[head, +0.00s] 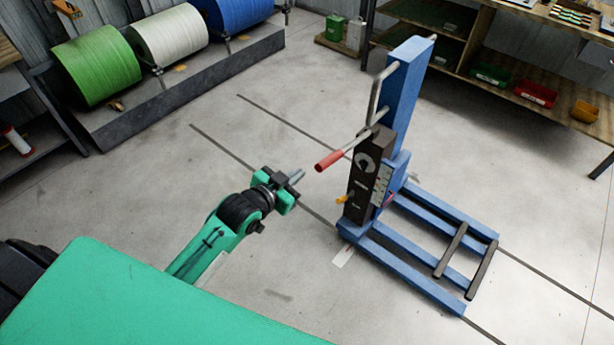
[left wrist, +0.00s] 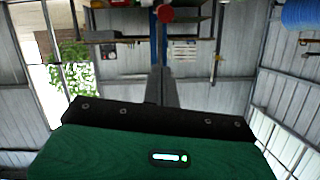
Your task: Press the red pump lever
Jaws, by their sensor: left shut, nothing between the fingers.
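The red pump lever (head: 329,161) is a red grip on a grey rod that sticks out to the left from the dark pump body (head: 364,170) on a blue lifting stand (head: 402,90). My left gripper (head: 297,176) is shut and empty, just left of the red grip, with a small gap between them in the head view. In the left wrist view, the shut fingers (left wrist: 162,85) point up the picture, and the round red grip end (left wrist: 166,14) shows just beyond their tips. My right gripper is in neither view.
The stand's blue forks (head: 420,270) with dark crossbars reach along the floor to the right. Green, white and blue rolls (head: 167,45) lie on a grey platform at the back left. A wooden shelf (head: 520,85) with bins stands back right. Floor around the gripper is clear.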

